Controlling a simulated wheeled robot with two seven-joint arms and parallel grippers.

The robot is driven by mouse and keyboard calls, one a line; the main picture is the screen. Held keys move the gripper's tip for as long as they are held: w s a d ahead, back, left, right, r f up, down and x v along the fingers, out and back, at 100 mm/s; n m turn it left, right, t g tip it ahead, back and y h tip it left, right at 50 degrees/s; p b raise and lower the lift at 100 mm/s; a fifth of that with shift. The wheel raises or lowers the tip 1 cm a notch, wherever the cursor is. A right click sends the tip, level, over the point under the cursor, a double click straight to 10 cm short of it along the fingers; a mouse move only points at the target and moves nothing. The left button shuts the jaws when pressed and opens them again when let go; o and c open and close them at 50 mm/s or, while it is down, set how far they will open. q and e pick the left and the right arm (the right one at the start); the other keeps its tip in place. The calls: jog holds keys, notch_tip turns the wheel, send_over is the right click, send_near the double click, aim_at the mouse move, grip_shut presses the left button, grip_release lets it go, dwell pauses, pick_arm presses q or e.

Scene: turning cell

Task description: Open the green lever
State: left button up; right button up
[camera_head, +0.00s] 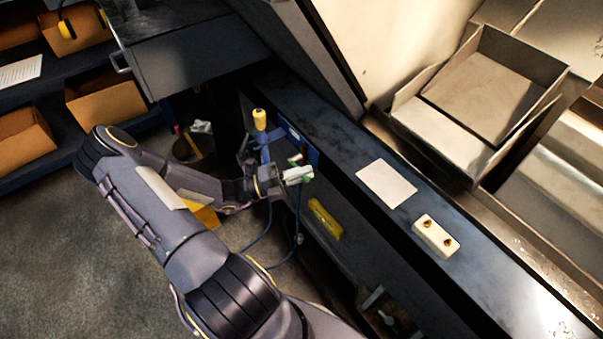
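My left arm comes in from the bottom and reaches up to the dark machine front. Its gripper (300,175) is at a blue plate on the machine (312,155). Small bits of green show right at the gripper's tip, beside and below a small pale and red part. They may belong to the green lever, but the gripper covers most of it and its shape is unclear. I cannot tell whether the fingers are closed around it or only next to it. My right gripper is not in view.
A yellow knob (260,119) on a blue bracket stands left of the gripper. A yellow bar (325,219) is on the machine front below. A white block (435,236) and a pale sheet (386,183) lie on the ledge. Shelves with cardboard boxes (105,103) stand at left.

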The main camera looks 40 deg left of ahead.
pick_arm(q)
grip_shut()
